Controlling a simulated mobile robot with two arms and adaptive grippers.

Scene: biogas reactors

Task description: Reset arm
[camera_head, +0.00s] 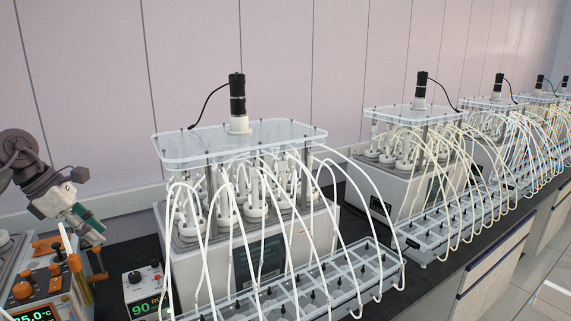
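My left gripper (93,232) is at the left edge of the head view, angled down and to the right. It is above and behind the orange-knobbed unit and left of the nearest reactor (240,145). Its fingertips are small, and I cannot tell whether they are open or shut or touch anything. My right gripper is not in view.
A unit with orange knobs (22,290) and a green display stands at lower left. Beside it is a small control box (143,282) reading 90. Floor shows at lower right.

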